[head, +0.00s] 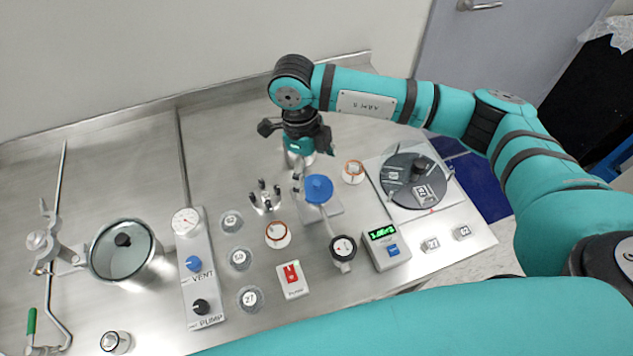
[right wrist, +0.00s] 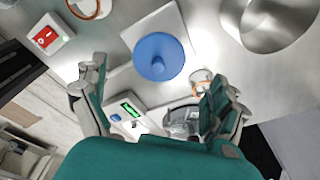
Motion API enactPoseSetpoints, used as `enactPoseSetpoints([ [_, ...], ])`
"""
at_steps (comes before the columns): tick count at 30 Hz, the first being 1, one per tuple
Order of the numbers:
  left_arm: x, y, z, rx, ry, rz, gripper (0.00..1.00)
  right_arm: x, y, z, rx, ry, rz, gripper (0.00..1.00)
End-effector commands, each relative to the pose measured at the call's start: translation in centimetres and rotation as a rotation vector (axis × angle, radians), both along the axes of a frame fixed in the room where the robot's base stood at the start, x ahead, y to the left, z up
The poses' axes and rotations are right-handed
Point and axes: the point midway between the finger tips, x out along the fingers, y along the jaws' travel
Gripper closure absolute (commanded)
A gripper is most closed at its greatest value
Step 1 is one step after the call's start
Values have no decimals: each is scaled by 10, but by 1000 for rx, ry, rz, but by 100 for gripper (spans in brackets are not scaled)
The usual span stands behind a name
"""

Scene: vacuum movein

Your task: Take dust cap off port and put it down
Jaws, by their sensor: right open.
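The blue round dust cap (head: 318,188) sits on top of the port, above a grey base plate (head: 335,209) on the bench. In the right wrist view the cap (right wrist: 158,57) shows from above, hiding most of the port. My right gripper (head: 308,170) is open and empty, behind and slightly left of the cap in the head view. Its fingers (right wrist: 153,82) are spread to either side in the wrist view, with the cap ahead between them and apart from both. My left gripper is not in view.
A pronged stand (head: 265,197) is left of the port. A round dark lid (head: 412,178) lies further right. Bare bench lies at back left.

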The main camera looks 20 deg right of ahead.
Motion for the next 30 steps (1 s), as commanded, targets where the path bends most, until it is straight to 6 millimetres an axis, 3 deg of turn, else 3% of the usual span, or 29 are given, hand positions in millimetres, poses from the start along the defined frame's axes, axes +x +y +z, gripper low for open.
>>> enactPoseSetpoints([
  [3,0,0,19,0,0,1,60,-7,-3,-14,-2,7,-2,3],
  [7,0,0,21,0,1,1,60,-8,-5,-32,0,4,-1,3],
  [16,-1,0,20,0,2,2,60,-7,-5,-38,0,0,1,3],
  [26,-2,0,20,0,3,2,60,-7,-5,-37,1,1,0,46],
  [30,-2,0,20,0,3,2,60,-7,-5,-37,1,1,1,48],
])
